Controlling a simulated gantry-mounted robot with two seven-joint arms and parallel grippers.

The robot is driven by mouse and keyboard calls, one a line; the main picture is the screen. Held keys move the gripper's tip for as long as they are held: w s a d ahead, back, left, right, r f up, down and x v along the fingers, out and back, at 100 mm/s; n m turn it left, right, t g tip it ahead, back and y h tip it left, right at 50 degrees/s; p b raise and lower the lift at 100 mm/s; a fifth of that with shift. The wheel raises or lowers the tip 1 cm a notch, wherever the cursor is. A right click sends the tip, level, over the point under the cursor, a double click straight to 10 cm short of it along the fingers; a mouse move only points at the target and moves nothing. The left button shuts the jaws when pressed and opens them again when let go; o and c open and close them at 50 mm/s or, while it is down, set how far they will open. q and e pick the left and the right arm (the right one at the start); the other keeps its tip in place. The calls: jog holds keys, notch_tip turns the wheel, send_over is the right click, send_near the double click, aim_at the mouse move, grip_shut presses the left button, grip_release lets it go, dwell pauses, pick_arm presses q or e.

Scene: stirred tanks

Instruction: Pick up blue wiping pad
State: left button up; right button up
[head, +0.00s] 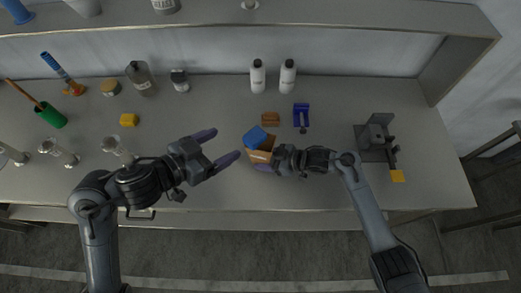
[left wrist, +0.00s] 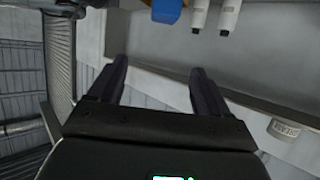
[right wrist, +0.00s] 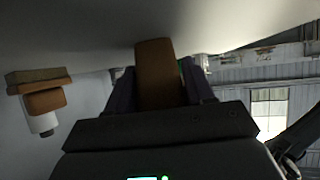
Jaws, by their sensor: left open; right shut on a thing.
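The blue wiping pad (head: 257,136) is a small blue block in the head view, right against the upper side of a brown box-like piece (head: 261,156). I cannot tell whether it rests in or on that piece. A blue block (left wrist: 167,11) also shows at the top of the left wrist view. My right gripper (head: 266,162) is shut on the brown piece; the right wrist view shows brown (right wrist: 158,75) between its fingers and no blue. My left gripper (head: 222,146) is open and empty, left of the pad and apart from it.
Two white bottles (head: 258,77) stand behind, with a brown block (head: 270,119) and a blue dustpan-like tool (head: 301,114) nearer. A grey device (head: 376,138) stands right. A yellow block (head: 129,120), green cup (head: 51,116) and glassware are left. A shelf (head: 220,25) overhangs the back.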

aim_at(248, 141)
pick_arm(q)
jog(key=shift+t+h, duration=0.4)
jog(key=w+d+f, duration=0.1)
jog(key=f, duration=0.1)
jog(key=w+d+f, duration=0.1)
jog(key=w+f, duration=0.1)
jog(key=w+d+f, duration=0.1)
jog(key=f, duration=0.1)
jog(key=shift+w+d+f, duration=0.3)
jog(key=shift+w+d, duration=0.05)
jog(key=shift+w, duration=0.05)
jog(key=shift+s+d+f+x, duration=0.1)
jog(key=shift+x, duration=0.75)
jog(key=shift+s+d+f+x, duration=0.1)
jog(key=shift+x, duration=0.75)
jog(key=shift+s+f+x, duration=0.1)
jog(key=shift+s+x, duration=0.05)
jog(key=shift+x, duration=0.7)
jog(key=shift+w+d+f, duration=0.15)
jog(key=shift+w+d, duration=0.1)
jog(key=shift+w, duration=0.05)
jog(key=c, duration=1.1)
